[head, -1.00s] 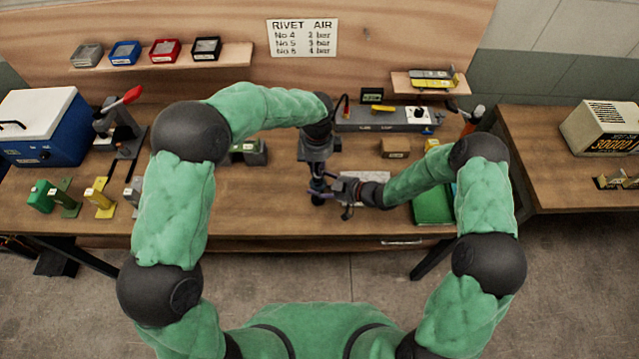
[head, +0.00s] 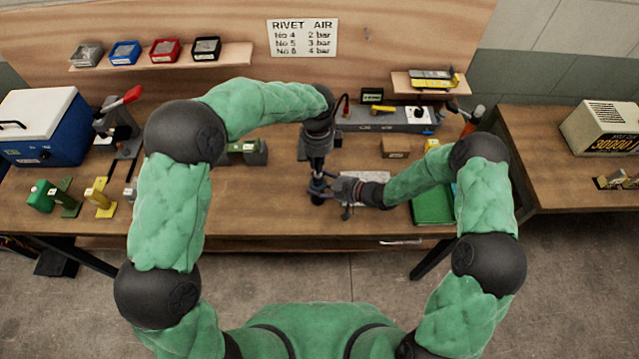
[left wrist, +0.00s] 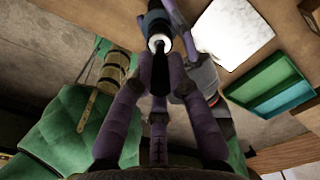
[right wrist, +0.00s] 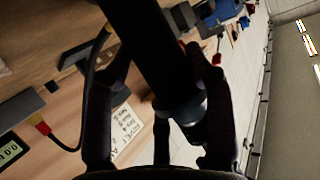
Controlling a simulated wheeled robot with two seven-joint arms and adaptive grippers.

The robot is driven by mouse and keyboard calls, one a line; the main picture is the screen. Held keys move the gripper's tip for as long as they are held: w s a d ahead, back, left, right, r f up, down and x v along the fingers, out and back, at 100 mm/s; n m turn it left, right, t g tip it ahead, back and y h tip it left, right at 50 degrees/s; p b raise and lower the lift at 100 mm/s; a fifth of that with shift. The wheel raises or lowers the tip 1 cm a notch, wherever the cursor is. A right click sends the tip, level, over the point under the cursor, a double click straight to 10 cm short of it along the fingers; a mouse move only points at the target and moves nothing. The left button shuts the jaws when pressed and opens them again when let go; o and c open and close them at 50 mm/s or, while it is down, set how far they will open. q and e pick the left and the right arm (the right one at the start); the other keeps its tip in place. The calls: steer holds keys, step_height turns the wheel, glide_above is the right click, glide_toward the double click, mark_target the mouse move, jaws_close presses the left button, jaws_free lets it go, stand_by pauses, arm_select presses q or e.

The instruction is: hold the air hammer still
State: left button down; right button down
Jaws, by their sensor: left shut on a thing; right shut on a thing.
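The air hammer (right wrist: 150,40) is a dark cylinder with a blue-grey collar, slanting between the fingers of my right gripper (right wrist: 160,85) in the right wrist view. In the left wrist view its dark shaft and pale ring (left wrist: 157,43) lie between the purple fingers of my left gripper (left wrist: 160,70). In the head view my left gripper (head: 318,168) comes down from above and my right gripper (head: 325,188) comes in from the right, meeting at the tool over the bench. Both are shut on it. The grippers hide much of the tool.
A white sheet (head: 372,180) lies on the bench behind the right gripper, with a green tray (head: 433,207) to its right. A grey regulator unit (head: 390,120) and a cardboard-coloured box (head: 395,147) stand behind. The front middle of the bench (head: 260,215) is clear.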

mark_target(318, 160)
steer(key=shift+s+a+f, duration=0.15)
steer(key=shift+s+f, duration=0.3)
arm_select(q)
steer(key=shift+r, duration=1.55)
arm_select(e)
steer(key=shift+c, duration=2)
jaws_free()
steer(key=shift+o, duration=0.2)
steer(key=shift+w+r, duration=0.1)
steer(key=shift+w, duration=0.1)
steer(key=shift+r, duration=0.15)
steer(key=shift+d+r, duration=0.2)
steer(key=shift+d, duration=0.35)
steer(key=v, duration=1.1)
